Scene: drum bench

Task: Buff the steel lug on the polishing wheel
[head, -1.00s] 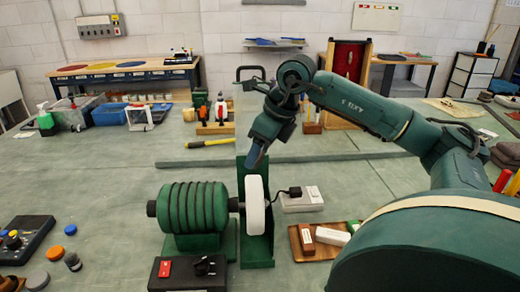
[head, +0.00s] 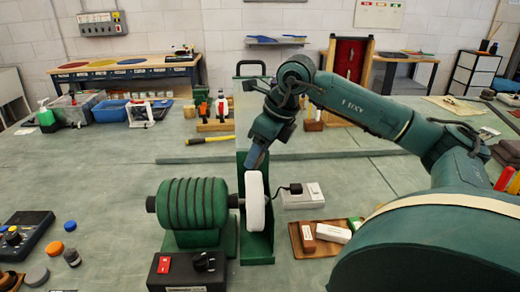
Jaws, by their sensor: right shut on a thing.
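The polishing wheel (head: 255,203) is a white disc on the shaft of a green ribbed motor (head: 194,203), with a green guard plate (head: 262,246) behind and beside it. My right gripper (head: 257,158) reaches in from the right and points down at the top of the wheel. It is shut on the steel lug, which is mostly hidden by the fingers. The fingertips appear just above the wheel's upper rim; I cannot tell whether the lug touches it. My left gripper is not in view.
A black switch box (head: 188,272) with a red switch stands in front of the motor. A wooden tray (head: 305,250) with bars and a white power block (head: 303,196) are right of the wheel. A yellow-handled tool (head: 210,140) lies behind.

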